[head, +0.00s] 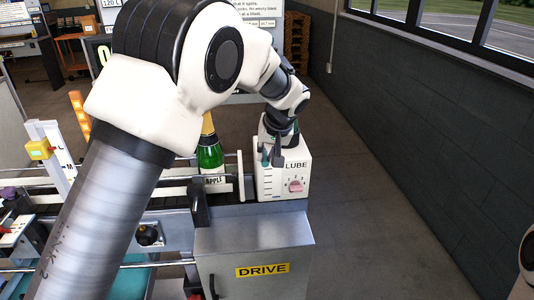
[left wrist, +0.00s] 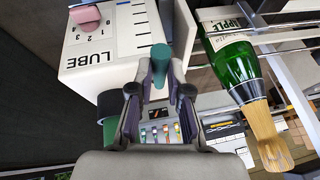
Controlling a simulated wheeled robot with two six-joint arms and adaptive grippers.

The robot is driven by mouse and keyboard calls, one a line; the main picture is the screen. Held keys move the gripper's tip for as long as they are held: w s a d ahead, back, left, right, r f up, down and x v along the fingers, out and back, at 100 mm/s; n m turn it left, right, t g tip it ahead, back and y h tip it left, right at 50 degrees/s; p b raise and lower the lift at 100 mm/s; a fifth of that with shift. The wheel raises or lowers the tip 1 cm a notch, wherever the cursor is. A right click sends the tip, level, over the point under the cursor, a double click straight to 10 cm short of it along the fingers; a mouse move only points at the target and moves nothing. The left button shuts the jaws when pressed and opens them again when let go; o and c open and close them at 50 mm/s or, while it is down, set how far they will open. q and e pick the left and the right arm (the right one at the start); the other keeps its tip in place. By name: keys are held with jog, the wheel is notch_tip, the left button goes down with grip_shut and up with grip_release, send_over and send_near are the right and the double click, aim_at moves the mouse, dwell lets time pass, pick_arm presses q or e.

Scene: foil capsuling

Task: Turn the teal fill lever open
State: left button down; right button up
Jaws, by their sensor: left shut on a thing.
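The teal fill lever (head: 265,157) is at the front left edge of the white LUBE box (head: 295,170). In the left wrist view its rounded teal end (left wrist: 160,56) shows between my fingers, beside the LUBE box (left wrist: 110,52). My left gripper (head: 272,153) reaches down over the box from above. In the left wrist view the gripper (left wrist: 161,78) is shut on the teal lever, with a finger on each side of it. The lever's lower part and pivot are hidden. My right gripper is not in view.
A green bottle (head: 209,152) with a gold neck stands left of the box; it also shows close to the fingers in the left wrist view (left wrist: 235,65). A pink dial (head: 295,186) is on the box front. A grey DRIVE cabinet (head: 255,240) is below.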

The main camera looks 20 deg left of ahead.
pick_arm(q)
jog(key=c, duration=1.1)
grip_release()
jog(key=shift+w+a+f, duration=0.2)
jog(key=shift+w, duration=0.05)
jog(key=v, duration=1.2)
